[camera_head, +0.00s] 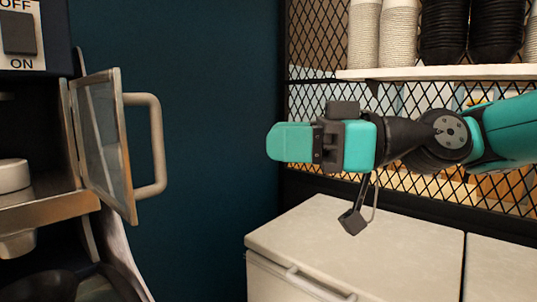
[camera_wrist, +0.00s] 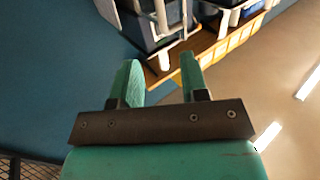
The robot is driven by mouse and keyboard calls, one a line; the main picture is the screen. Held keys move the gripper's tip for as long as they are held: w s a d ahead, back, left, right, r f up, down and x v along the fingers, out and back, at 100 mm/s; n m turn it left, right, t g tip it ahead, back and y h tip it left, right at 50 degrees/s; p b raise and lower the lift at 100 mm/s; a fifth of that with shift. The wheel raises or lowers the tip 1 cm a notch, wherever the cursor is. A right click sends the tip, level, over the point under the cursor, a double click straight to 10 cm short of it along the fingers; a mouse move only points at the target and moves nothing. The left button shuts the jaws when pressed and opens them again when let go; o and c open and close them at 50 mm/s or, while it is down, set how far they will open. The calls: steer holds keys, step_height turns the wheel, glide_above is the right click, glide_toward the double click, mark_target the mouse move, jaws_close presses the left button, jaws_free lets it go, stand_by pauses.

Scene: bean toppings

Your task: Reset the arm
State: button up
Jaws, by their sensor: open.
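My gripper (camera_head: 290,142) is teal and points left in the head view, held in the air above a white-topped chest. In the wrist view my gripper (camera_wrist: 158,80) shows its two teal fingers spread apart with nothing between them. My arm reaches in from the right edge of the head view. The gripper touches nothing that I can see.
A machine with an ON/OFF switch (camera_head: 19,33) stands at the left, its glass door (camera_head: 105,140) swung open with a handle (camera_head: 155,145). The white chest (camera_head: 340,240) is below. A shelf (camera_head: 440,73) with stacked cups (camera_head: 398,35) is behind the arm. The dark wall space between is clear.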

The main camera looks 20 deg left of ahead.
steer(key=shift+d, duration=0.35)
steer(key=s+d+f+m+t+h, duration=0.2)
steer(key=s+d+f+m+h, duration=0.4)
steer(key=d+f, duration=0.4)
steer(key=s+d+f+m+t+h, duration=0.1)
steer(key=s+d+f+m+h, duration=0.6)
steer(key=d+f, duration=0.4)
steer(key=d, duration=0.2)
steer(key=shift+d+t, duration=0.4)
